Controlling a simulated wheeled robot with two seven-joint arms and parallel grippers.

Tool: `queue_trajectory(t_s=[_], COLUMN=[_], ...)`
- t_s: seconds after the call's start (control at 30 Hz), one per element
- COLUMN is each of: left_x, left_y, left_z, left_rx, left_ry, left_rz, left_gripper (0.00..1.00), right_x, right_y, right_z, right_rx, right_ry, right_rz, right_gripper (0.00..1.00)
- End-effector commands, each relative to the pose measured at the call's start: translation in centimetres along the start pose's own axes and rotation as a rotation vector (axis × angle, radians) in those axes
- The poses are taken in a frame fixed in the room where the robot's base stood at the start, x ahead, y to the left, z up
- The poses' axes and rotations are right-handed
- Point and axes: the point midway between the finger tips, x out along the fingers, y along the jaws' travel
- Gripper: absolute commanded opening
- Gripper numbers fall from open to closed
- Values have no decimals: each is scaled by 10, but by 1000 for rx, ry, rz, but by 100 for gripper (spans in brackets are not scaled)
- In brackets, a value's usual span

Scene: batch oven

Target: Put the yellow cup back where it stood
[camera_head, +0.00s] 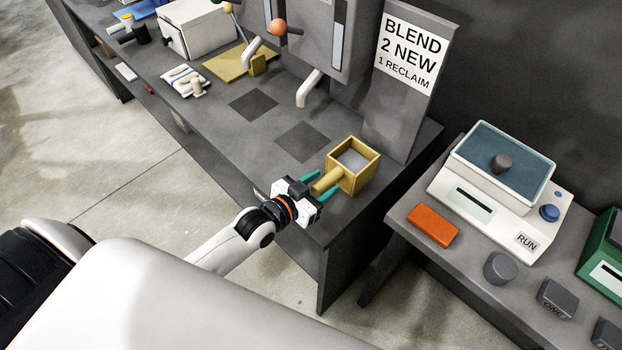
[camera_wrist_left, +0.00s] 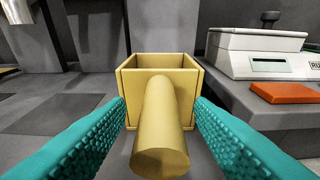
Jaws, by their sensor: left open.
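The yellow cup (camera_head: 365,178) is a square, open-topped box with a round handle. It stands upright on the dark counter, near the front right corner, below the sign panel. In the head view something pale grey shows inside it. My left gripper (camera_head: 318,187) is open, with its teal fingers on either side of the cup's handle. In the left wrist view the handle (camera_wrist_left: 162,125) points toward me between the two fingers, with a gap on each side, and the cup (camera_wrist_left: 158,72) is just beyond the fingertips. My right gripper is not in view.
Two dark square patches (camera_head: 302,142) lie on the counter (camera_head: 232,140), left of the cup, below spouts. A sign panel (camera_head: 405,75) stands behind the cup. Across a gap, a right-hand table holds a white scale (camera_head: 500,180) and an orange block (camera_head: 433,225).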

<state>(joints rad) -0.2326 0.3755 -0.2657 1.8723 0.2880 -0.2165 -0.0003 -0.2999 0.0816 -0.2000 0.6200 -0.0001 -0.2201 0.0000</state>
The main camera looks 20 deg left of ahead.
Motion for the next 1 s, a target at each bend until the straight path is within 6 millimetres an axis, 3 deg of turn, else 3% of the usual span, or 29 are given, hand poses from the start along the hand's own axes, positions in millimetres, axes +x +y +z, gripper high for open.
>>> queue_trajectory(t_s=[0.6, 0.8, 1.0], left_x=[-106, -119, -120], left_y=[0, 0, 0], left_z=[-2, 0, 1], left_rx=[-1, 0, 0], left_ry=[3, 0, -1], left_rz=[0, 0, 0], left_gripper=[48, 48, 48], right_x=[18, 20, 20], right_y=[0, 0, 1], right_z=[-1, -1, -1], right_rx=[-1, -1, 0], right_ry=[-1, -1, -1], right_rz=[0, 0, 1], right_gripper=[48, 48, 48])
